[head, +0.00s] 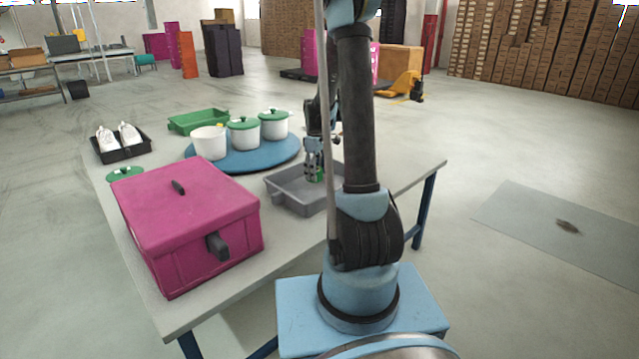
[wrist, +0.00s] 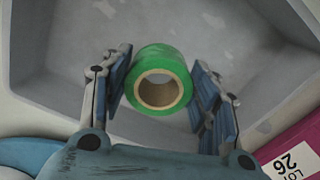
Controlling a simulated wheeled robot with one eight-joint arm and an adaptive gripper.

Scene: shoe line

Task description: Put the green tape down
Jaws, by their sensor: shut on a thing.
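The green tape (wrist: 158,62) is a roll with a tan cardboard core, held between the two fingers of my gripper (wrist: 160,85) in the wrist view. In the head view my gripper (head: 314,172) points down over the grey tray (head: 290,202), with a bit of green tape (head: 320,174) showing at its fingers. The tray's inside floor (wrist: 215,20) lies behind the roll in the wrist view. I cannot tell whether the roll touches the tray floor.
A magenta box (head: 185,225) stands left of the tray. A blue round board (head: 245,162) carries white pots (head: 210,143), two with green lids. A loose green lid (head: 125,174), a black tray with white shoes (head: 122,148) and a green tray (head: 198,121) are farther left.

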